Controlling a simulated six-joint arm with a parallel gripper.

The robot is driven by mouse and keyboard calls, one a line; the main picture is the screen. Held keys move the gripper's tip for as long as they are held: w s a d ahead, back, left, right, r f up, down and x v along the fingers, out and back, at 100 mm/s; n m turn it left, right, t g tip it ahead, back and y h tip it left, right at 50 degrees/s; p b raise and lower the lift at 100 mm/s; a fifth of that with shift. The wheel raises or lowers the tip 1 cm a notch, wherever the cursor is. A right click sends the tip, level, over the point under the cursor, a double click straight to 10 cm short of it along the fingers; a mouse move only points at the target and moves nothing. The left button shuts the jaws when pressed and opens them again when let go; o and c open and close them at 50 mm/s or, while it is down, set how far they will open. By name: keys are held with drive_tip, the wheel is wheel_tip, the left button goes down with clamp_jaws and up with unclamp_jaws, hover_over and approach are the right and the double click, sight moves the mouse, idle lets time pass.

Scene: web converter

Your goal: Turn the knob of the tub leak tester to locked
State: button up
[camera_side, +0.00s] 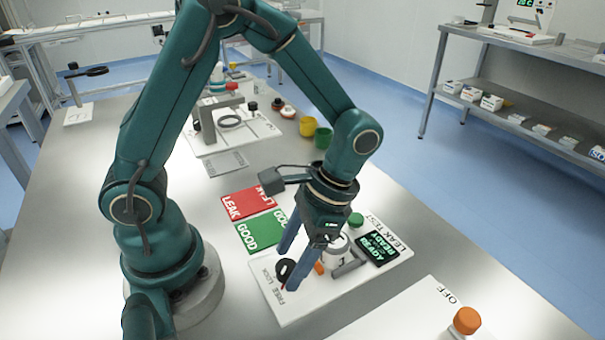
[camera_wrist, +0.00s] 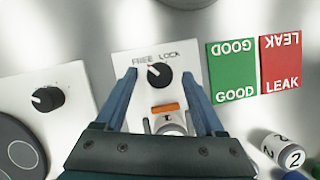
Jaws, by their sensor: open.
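The tub leak tester (camera_side: 300,313) is a white panel with a lit display (camera_side: 378,248) reading READY. Its black knob (camera_side: 283,268) sits at the panel's near left end, under the words FREE and LOCK; it also shows in the wrist view (camera_wrist: 159,76). The knob's white mark points up and left, toward FREE. My gripper (camera_wrist: 160,70) is open, its fingers on either side of the knob with a gap at each side in the wrist view. Finger height over the panel is unclear. An orange bar (camera_wrist: 166,107) and a white tub (camera_wrist: 170,126), partly hidden by my gripper, lie beyond the knob.
Green GOOD (camera_side: 262,232) and red LEAK (camera_side: 247,203) cards lie beside the tester. Another white panel with a black knob (camera_wrist: 45,99) stands on its other side. An orange-topped part (camera_side: 466,320) stands at front right. A loose tub marked 2 (camera_wrist: 290,155) lies lower right.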

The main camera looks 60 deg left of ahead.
drive_tip(key=shift+s+f, duration=0.15)
drive_tip(key=shift+f, duration=0.15)
clamp_jaws()
